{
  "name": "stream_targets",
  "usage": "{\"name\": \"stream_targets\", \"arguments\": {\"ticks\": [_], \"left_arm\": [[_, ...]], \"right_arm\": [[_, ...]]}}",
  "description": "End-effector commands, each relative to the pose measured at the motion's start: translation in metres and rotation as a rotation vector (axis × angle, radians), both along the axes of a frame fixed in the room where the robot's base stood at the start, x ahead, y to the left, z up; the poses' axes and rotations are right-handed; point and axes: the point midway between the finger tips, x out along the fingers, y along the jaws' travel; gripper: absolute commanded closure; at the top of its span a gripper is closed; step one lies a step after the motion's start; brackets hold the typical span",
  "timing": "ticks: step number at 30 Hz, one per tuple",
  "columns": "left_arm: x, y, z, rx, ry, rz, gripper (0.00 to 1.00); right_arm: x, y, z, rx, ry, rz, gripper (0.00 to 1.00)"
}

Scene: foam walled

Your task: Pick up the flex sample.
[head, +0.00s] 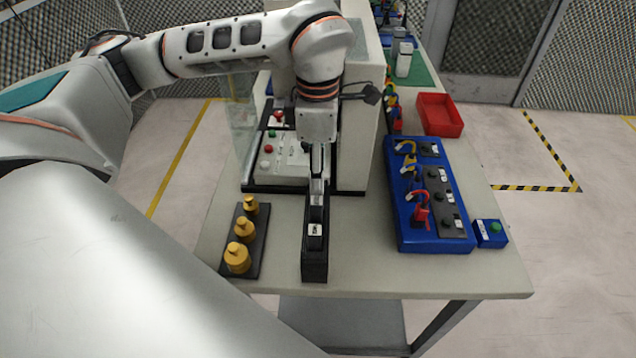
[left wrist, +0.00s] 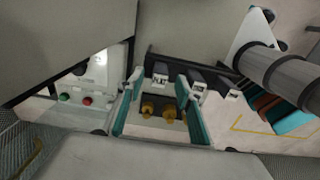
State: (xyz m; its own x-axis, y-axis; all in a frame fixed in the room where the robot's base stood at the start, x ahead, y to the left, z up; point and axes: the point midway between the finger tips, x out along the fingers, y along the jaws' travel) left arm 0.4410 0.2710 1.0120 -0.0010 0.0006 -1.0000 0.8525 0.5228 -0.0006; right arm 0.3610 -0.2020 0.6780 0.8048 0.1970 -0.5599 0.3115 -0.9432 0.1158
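A narrow black rack (head: 316,265) stands near the table's front edge, with a small white label and pale grey pieces along its top. In the left wrist view, several black parts with white labels (left wrist: 160,80) stand in a row; the lettering is too small to read, so I cannot tell which is the flex sample. My left gripper (head: 317,165) points down over the rack's far end. In the left wrist view its teal-padded fingers (left wrist: 160,115) are spread apart, and I see nothing gripped between them. The fingertips are partly hidden in the head view. My right gripper is not in view.
Brass weights (head: 238,258) stand on a black strip left of the rack. A grey machine (head: 358,120) rises close behind the arm, beside a panel with buttons (head: 285,160). A blue board (head: 432,235), a red bin (head: 440,114) and a small blue button box (head: 490,234) lie right.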

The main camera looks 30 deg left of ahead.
Motion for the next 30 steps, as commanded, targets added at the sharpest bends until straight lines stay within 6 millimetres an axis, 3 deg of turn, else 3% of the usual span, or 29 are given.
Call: {"name": "stream_targets", "arguments": {"ticks": [4, 12, 13, 17, 30], "left_arm": [[0.0, 0.0, -0.015, -0.001, 0.001, 0.0, 0.64], [0.001, 0.0, -0.018, -0.001, -0.001, 0.0, 0.64], [0.001, 0.0, -0.018, -0.001, -0.001, 0.0, 0.67], [0.001, 0.0, -0.018, -0.001, -0.001, 0.0, 1.0], [0.001, -0.001, -0.015, -0.001, -0.002, 0.0, 1.0]], "right_arm": [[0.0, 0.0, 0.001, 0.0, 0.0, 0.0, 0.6], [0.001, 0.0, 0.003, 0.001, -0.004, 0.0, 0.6], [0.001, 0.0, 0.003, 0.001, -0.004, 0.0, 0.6], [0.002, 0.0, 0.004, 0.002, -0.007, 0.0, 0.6], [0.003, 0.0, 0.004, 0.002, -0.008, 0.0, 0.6]]}}
